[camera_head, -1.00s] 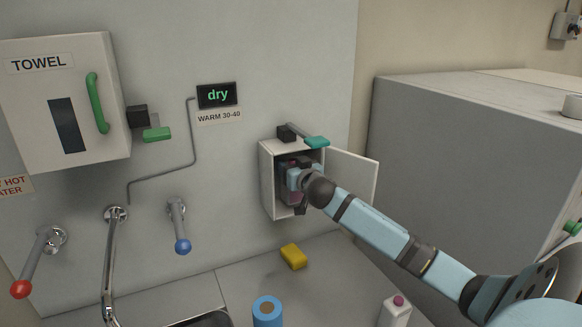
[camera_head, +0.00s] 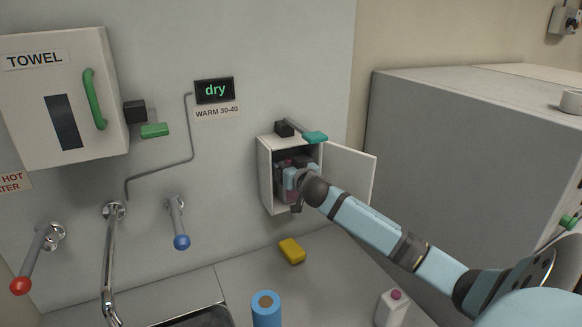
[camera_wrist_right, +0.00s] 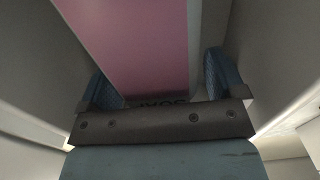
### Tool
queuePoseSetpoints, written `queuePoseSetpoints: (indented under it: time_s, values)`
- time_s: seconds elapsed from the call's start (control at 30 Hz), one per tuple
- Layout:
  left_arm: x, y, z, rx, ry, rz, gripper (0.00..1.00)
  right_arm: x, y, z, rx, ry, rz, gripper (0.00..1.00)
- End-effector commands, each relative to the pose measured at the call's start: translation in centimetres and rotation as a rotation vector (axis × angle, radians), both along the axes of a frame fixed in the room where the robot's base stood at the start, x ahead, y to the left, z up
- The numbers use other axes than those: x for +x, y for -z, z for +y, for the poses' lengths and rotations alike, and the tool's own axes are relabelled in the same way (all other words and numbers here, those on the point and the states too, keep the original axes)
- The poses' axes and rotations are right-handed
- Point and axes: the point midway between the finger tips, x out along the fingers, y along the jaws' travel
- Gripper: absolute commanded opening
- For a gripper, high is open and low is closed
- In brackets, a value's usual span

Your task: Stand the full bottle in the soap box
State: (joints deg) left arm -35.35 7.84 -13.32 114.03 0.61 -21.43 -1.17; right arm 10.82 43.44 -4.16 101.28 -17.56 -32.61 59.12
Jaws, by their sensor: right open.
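The soap box (camera_head: 266,180) is a white wall box with its door (camera_head: 352,172) swung open to the right. My right gripper (camera_head: 292,172) reaches inside it. In the right wrist view my right gripper (camera_wrist_right: 162,92) is open, with a blue finger on each side of a bottle (camera_wrist_right: 135,45) with a pink face and dark lettering near the fingers. Another bottle (camera_head: 391,308), white with a pink cap, stands on the counter at the lower right. I cannot tell which bottle is full. My left gripper is out of view.
A teal lever (camera_head: 314,137) sits on top of the soap box. A yellow sponge (camera_head: 292,251) and a blue cylinder (camera_head: 266,311) are on the counter (camera_head: 245,280) below. Taps and a towel box (camera_head: 75,130) are to the left; a large grey cabinet (camera_head: 450,160) is to the right.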

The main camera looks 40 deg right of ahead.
Motion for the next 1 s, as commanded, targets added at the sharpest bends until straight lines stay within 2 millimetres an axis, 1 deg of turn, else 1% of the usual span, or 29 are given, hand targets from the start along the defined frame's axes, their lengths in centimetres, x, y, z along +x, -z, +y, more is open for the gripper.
queuePoseSetpoints:
  time_s: [0.03,0.07,0.17,0.5,0.6,0.7,0.8,1.0]
  values:
    - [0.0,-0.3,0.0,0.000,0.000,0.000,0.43,0.0,-0.4,0.0,-0.001,0.000,-0.001,0.89]
    - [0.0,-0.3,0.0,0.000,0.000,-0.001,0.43,-0.1,-0.4,0.1,0.000,-0.001,0.000,0.89]
    - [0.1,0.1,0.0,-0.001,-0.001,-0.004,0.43,-1.3,0.0,0.5,0.001,-0.003,0.001,0.89]
    - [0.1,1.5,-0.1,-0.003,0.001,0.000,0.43,-8.0,0.1,2.6,0.001,-0.002,0.001,0.89]
    - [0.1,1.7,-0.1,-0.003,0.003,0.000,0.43,-9.6,-0.1,3.1,0.002,-0.001,-0.001,0.89]
    - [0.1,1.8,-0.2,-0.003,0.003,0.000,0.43,-10.7,-0.2,3.4,0.000,-0.001,0.000,0.89]
    - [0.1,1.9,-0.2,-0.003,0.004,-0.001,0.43,-11.3,-0.3,3.6,0.000,-0.001,-0.001,0.89]
    - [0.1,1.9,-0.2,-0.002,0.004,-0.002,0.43,-11.5,-0.3,3.6,0.000,0.000,-0.001,0.89]
